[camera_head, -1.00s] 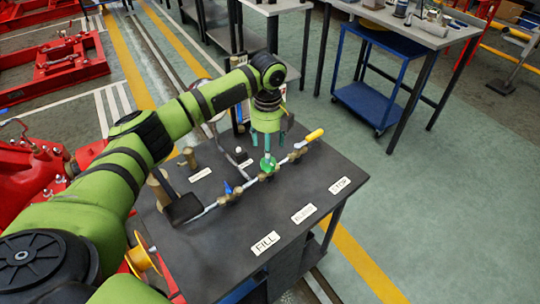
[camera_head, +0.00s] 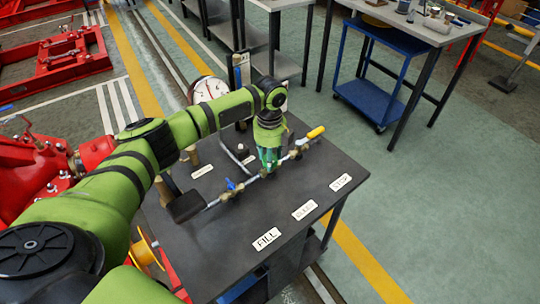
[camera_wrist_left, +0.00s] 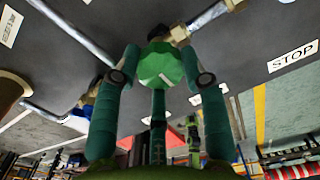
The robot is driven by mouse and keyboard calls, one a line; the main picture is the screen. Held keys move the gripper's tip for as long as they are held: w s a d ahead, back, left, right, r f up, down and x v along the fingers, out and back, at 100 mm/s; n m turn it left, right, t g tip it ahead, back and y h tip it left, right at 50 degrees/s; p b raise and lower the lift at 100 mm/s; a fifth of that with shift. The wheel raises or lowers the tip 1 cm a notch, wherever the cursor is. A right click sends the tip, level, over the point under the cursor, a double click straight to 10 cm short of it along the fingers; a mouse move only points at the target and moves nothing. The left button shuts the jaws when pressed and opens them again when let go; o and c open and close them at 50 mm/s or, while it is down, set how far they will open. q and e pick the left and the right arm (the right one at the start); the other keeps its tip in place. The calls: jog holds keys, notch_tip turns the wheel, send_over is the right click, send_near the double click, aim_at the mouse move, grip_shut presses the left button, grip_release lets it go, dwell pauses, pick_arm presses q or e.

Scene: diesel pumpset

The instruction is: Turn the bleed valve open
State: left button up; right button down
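The bleed valve has a green faceted knob (camera_wrist_left: 162,66), seen large in the left wrist view. It sits on the middle of the metal pipe line on the dark bench. My left gripper (camera_head: 270,160) has come down over it from above and mostly hides it in the head view. In the left wrist view the gripper's teal fingers (camera_wrist_left: 162,52) stand apart, one on each side of the knob. They are very close to its sides; I cannot tell whether they touch. My right gripper is not in view.
A blue lever (camera_head: 231,184) lies to the left on the pipe and a yellow handle (camera_head: 316,132) to the right. Labels FILL (camera_head: 266,238) and STOP (camera_head: 341,182) are on the bench top (camera_head: 235,240). A round gauge (camera_head: 208,90) stands behind.

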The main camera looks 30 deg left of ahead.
pick_arm(q)
jog(key=shift+s+d+r+n+p, duration=0.1)
jog(key=shift+r+n+p, duration=0.1)
jog(key=shift+n+p, duration=0.9)
jog(key=n+p, duration=0.6)
jog(key=n, duration=0.1)
jog(key=shift+n, duration=0.4)
jog(key=n+p, duration=0.3)
jog(key=n, duration=0.3)
jog(key=n+p, duration=0.1)
jog(key=n, duration=0.2)
jog(key=shift+n+p, duration=0.3)
jog(key=shift+w+f+n+p, duration=0.1)
jog(key=shift+n+p, duration=0.1)
jog(key=shift+n, duration=0.35)
jog(key=shift+w+n+p, duration=0.1)
jog(key=shift+n+p, duration=0.05)
jog(key=shift+n, duration=0.4)
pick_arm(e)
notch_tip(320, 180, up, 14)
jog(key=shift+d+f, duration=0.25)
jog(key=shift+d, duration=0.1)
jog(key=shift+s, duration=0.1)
